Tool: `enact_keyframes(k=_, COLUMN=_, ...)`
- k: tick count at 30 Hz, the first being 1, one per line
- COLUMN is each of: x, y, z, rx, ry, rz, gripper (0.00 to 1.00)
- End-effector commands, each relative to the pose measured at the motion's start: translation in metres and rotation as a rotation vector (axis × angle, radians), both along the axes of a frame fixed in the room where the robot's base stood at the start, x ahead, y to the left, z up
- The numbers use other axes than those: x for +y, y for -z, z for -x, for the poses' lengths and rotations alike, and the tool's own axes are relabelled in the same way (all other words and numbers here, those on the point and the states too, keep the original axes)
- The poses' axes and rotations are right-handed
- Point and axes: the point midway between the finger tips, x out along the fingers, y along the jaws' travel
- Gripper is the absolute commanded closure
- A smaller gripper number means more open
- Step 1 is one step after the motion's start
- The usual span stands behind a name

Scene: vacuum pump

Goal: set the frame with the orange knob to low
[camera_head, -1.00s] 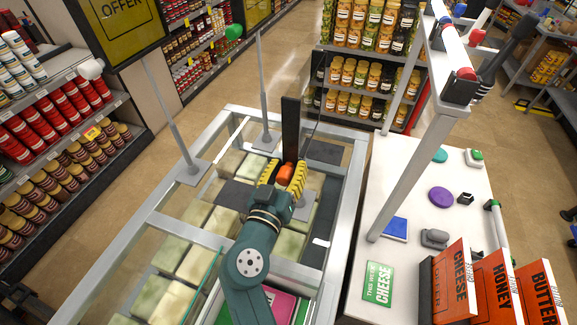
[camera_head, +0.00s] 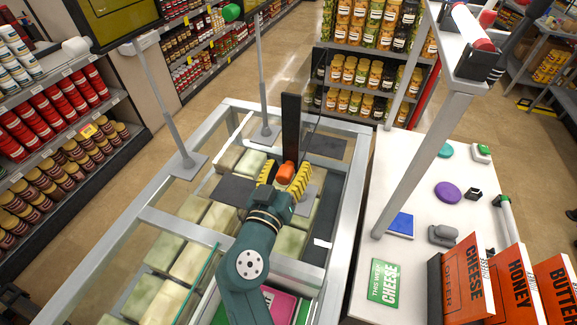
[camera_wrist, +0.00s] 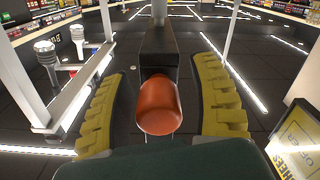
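The orange knob (camera_head: 286,172) sits at the lower part of a dark upright post (camera_head: 291,125) above the glass-topped case. A thin panel edge shows just right of the post; the frame's face cannot be read from here. My gripper (camera_head: 283,174) is open, with a yellow padded finger on each side of the knob. In the wrist view the orange knob (camera_wrist: 158,106) lies between the spread fingers, with a visible gap on both sides. The dark post (camera_wrist: 158,50) runs on behind it. I cannot tell its height setting.
The case has a metal rim (camera_head: 350,210) and pale blocks inside. Thin grey posts stand left, near a green knob (camera_head: 231,12) and a white knob (camera_head: 75,46). Right is a white counter (camera_head: 400,180) with small items, orange boxes (camera_head: 468,275) and a slanted grey post (camera_head: 425,165).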

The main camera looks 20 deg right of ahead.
Motion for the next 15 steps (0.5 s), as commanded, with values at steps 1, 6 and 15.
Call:
enact_keyframes(k=1, x=0.000, y=-0.001, z=0.000, rx=-0.002, ry=0.001, rz=0.000, gripper=0.38)
enact_keyframes(k=6, x=0.005, y=-0.001, z=0.004, rx=-0.003, ry=-0.002, rz=0.000, gripper=0.38)
enact_keyframes(k=15, x=0.052, y=-0.001, z=0.053, rx=-0.002, ry=-0.006, rz=0.000, gripper=0.38)
